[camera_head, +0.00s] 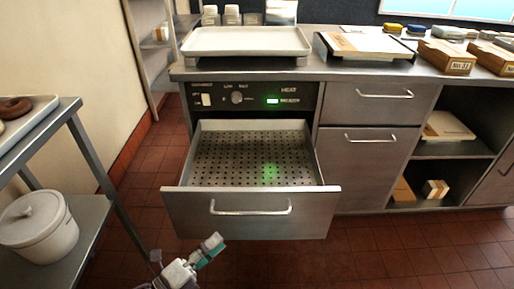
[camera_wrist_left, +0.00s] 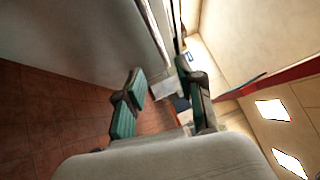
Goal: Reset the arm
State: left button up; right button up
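My left gripper (camera_head: 207,248) is low in front of the open drawer (camera_head: 252,215), a little below its front panel. In the left wrist view the two green-padded fingers of my left gripper (camera_wrist_left: 164,98) stand apart with nothing between them. The gripper appears apart from the drawer handle (camera_head: 250,209). The drawer is pulled out and shows an empty perforated bottom. My right gripper is not in either view.
A counter (camera_head: 300,67) above the drawer bears a white tray (camera_head: 246,41) and several boxes. A metal rack (camera_head: 85,160) with a lidded white pot (camera_head: 38,224) stands at the left. Tiled floor (camera_head: 370,250) is clear at the right front.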

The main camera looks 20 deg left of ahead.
pick_arm(q)
jog(key=w+a+f+n+g+y, duration=0.1)
jog(key=a+f+n+y, duration=0.15)
jog(key=f+n, duration=0.25)
jog(key=w+a+f+n+y, duration=0.1)
jog(key=a+f+n+y, duration=0.1)
jog(key=f+n+y, duration=0.25)
jog(key=s+f+n+g+y, duration=0.2)
jog(key=s+f+n+g, duration=0.15)
jog(key=f, duration=0.55)
jog(key=s+f+n+g+y, duration=0.1)
jog(key=s+f+n+g, duration=0.15)
jog(key=f+n, duration=0.4)
jog(key=s+d+f+n+g, duration=0.45)
jog(key=s+f+g, duration=0.35)
jog(key=s+f, duration=0.4)
jog(key=s+a+r+m+g+p, duration=0.1)
jog(key=s+a+r+p, duration=0.1)
jog(key=s+p, duration=1.3)
jog(key=shift+s+a, duration=0.2)
jog(key=shift+a, duration=0.3)
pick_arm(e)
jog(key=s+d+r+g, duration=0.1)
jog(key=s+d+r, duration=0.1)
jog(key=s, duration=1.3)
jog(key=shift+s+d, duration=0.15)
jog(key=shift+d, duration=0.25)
